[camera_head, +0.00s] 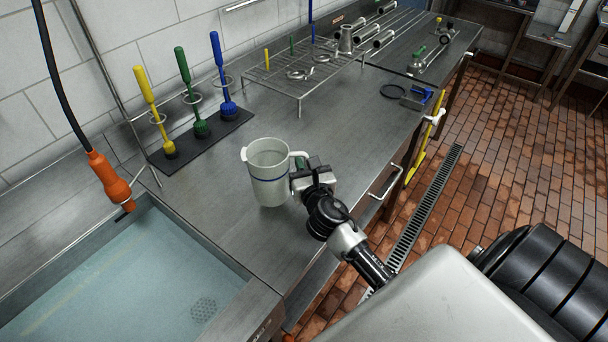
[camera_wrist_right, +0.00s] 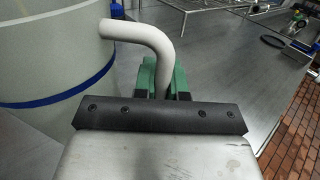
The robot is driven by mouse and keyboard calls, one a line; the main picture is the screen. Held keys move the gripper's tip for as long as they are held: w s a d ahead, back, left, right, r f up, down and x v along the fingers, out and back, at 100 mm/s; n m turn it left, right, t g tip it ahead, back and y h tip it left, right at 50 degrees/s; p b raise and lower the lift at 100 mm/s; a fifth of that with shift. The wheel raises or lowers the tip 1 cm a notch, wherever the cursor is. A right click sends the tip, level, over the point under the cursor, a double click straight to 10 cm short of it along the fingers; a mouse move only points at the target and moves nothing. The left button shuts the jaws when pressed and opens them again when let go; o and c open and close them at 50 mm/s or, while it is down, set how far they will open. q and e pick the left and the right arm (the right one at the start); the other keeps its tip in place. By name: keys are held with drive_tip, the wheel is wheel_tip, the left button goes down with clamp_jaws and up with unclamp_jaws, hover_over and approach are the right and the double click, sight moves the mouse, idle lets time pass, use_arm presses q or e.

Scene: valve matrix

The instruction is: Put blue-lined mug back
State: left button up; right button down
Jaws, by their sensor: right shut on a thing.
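The blue-lined mug (camera_head: 268,180) is a pale, jug-like vessel with a blue line around it and a spout at its left. It stands upright on, or just above, the steel counter (camera_head: 225,205), right of the sink; I cannot tell which. My right gripper (camera_head: 300,172) is at its right side, shut on its handle. In the right wrist view the mug (camera_wrist_right: 45,70) fills the left, and its white handle (camera_wrist_right: 140,32) runs down between the green fingers of the gripper (camera_wrist_right: 163,80). The lower handle is hidden. My left gripper is not in view.
A water-filled sink (camera_head: 120,290) lies at the left, with an orange hanging handle (camera_head: 108,178) above it. Yellow, green and blue brushes (camera_head: 187,110) stand on a black mat behind. A wire rack (camera_head: 300,75) stands farther back. Counter around the mug is clear.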

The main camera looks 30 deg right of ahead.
wheel_tip(320, 180, down, 3)
drive_tip(key=shift+f+b, duration=0.1)
drive_tip(key=shift+b, duration=0.35)
drive_tip(key=shift+f, duration=0.1)
drive_tip(key=shift+f, duration=0.1)
drive_tip(key=c, duration=1.2)
unclamp_jaws()
